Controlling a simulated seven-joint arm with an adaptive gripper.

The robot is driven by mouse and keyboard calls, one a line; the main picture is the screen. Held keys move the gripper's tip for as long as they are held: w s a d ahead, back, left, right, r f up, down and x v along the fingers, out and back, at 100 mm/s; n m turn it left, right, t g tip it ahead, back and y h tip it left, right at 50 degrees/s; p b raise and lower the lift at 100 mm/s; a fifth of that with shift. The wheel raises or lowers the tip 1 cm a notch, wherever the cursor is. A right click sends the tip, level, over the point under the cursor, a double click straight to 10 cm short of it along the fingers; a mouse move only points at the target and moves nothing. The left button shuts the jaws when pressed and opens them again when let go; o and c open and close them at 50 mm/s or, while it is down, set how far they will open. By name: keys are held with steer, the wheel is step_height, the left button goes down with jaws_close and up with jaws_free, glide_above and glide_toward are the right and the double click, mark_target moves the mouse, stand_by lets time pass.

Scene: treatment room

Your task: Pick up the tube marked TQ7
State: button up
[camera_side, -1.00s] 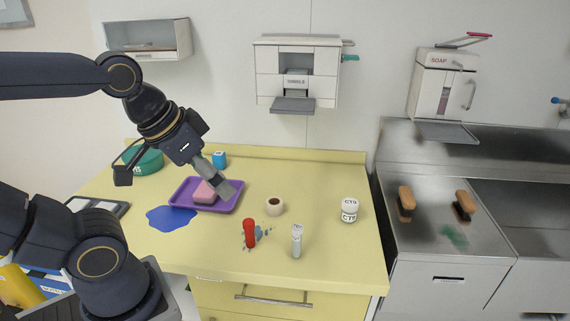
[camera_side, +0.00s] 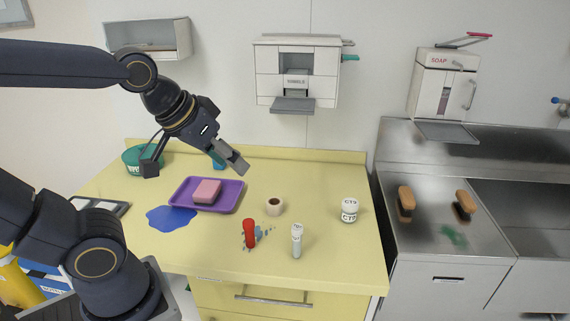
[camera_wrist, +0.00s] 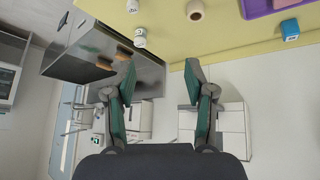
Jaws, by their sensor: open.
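Two tube-like things stand on the yellow counter: a red one (camera_side: 249,233) and a pale grey-white one (camera_side: 297,241) to its right. Small print shows on the pale one, but I cannot read TQ7 on either. My gripper (camera_side: 238,164) is above the back of the counter, behind and left of both, clear of the surface. In the wrist view my gripper (camera_wrist: 160,80) is open with nothing between its fingers. The red tube is not in the wrist view.
A purple tray (camera_side: 232,203) holds a pink block (camera_side: 206,191). A tape roll (camera_side: 274,206) and a white jar marked CTS (camera_side: 349,211) stand nearby. A blue box (camera_side: 218,164) is partly hidden by my gripper. A blue patch (camera_side: 171,218) lies left; the sink is right.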

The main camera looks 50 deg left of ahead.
steer(key=w+d+f, duration=0.1)
steer(key=w+f, duration=0.2)
steer(key=w, duration=0.2)
steer(key=m+g, duration=0.2)
glide_toward(300, 235)
steer(key=x, duration=0.3)
steer(key=a+x, duration=0.1)
steer(key=x, duration=0.2)
steer(key=shift+w+a+f, duration=0.1)
steer(key=shift+w+a, duration=0.05)
steer(key=shift+a, duration=0.05)
steer(key=shift+x, duration=3)
steer(key=shift+w+d, duration=0.1)
jaws_close()
